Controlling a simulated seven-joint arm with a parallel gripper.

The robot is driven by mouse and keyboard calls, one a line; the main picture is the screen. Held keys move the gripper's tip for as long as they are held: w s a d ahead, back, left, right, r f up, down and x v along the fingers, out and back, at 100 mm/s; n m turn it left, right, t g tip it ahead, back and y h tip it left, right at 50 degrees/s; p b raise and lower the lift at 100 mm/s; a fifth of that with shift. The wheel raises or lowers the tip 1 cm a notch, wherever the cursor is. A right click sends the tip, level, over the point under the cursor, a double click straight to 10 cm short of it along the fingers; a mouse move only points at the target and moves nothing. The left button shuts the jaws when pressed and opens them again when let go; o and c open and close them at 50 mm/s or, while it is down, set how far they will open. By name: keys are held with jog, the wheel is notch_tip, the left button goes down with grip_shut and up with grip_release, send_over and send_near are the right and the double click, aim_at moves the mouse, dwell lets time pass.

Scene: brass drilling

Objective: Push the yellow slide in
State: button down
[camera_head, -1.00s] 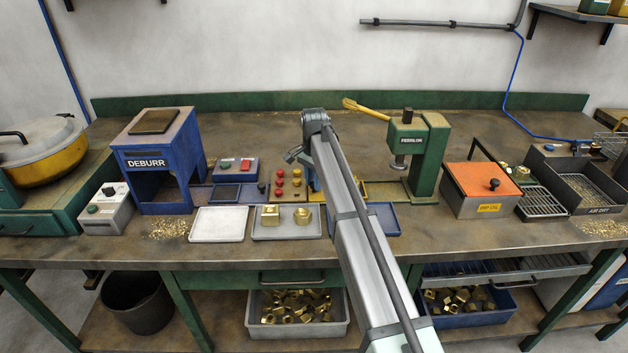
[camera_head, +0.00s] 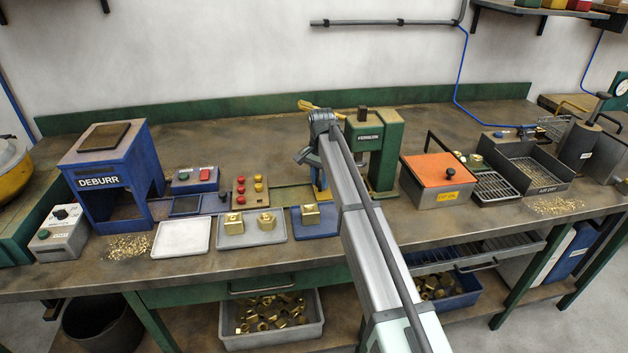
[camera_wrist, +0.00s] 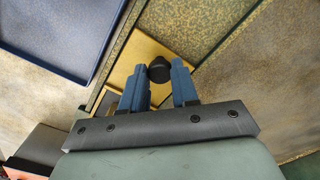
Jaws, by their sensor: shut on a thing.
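The yellow slide (camera_wrist: 140,58) shows in the wrist view as a flat yellow plate in a dark-edged channel. A black knob (camera_wrist: 160,68) stands on it. My gripper (camera_wrist: 160,76) has its blue fingers on either side of the knob and is shut on it. In the head view my gripper (camera_head: 318,184) is low, left of the green press (camera_head: 387,150). My arm hides the knob and most or all of the slide there.
A blue tray (camera_head: 336,226) with a brass part (camera_head: 310,213) lies just in front. A grey tray (camera_head: 268,235) holds two brass parts, beside a white tray (camera_head: 182,238). An orange-lidded box (camera_head: 438,172) stands to the right of the press.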

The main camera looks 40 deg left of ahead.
jog(key=shift+w+d, duration=0.2)
jog(key=shift+w, duration=0.05)
jog(key=c, duration=1.1)
grip_release()
jog(key=shift+c, duration=0.2)
jog(key=shift+o, duration=1.4)
notch_tip(320, 180, up, 14)
